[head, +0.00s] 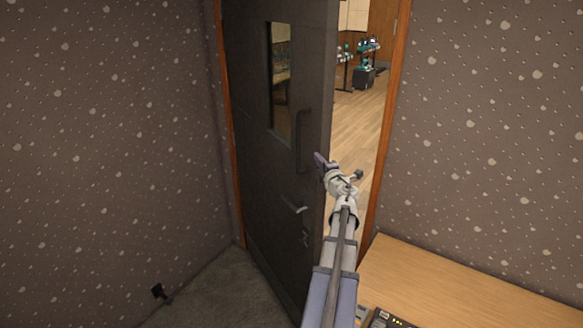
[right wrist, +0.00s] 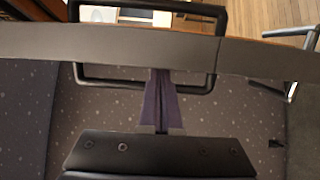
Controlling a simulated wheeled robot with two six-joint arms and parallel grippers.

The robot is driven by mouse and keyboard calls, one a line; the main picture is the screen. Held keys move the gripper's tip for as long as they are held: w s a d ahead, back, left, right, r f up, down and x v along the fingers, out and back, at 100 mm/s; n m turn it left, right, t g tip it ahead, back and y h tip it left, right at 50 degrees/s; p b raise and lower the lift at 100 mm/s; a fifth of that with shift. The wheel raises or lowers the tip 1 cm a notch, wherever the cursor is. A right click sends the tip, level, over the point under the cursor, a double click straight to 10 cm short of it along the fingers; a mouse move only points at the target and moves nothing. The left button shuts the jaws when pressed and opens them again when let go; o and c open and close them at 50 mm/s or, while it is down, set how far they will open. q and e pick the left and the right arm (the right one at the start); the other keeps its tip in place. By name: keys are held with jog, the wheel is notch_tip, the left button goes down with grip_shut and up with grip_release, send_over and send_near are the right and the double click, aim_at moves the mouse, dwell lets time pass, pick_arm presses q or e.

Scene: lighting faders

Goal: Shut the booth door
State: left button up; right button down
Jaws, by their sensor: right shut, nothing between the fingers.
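The dark booth door (head: 260,190) stands ajar in its wooden frame, with a gap on its right side onto the lit room beyond. My right gripper (head: 319,159) is shut and empty, close to the door's free edge, beside the lower end of the pull handle. In the right wrist view the shut fingers (right wrist: 160,85) point at the door edge (right wrist: 120,43) and overlap the near handle loop; contact cannot be told. My left gripper is out of view.
A wooden desk (head: 450,290) with a control console (head: 388,319) stands at the lower right, near my right arm. Speckled walls flank the door. Bare floor (head: 215,285) lies at the door's foot.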

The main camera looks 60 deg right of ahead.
jog(key=s+d, duration=0.3)
jog(key=d, duration=0.7)
jog(key=s+d, duration=0.2)
jog(key=d, duration=0.8)
jog(key=s+d, duration=0.3)
jog(key=d, duration=0.8)
jog(key=shift+s, duration=0.35)
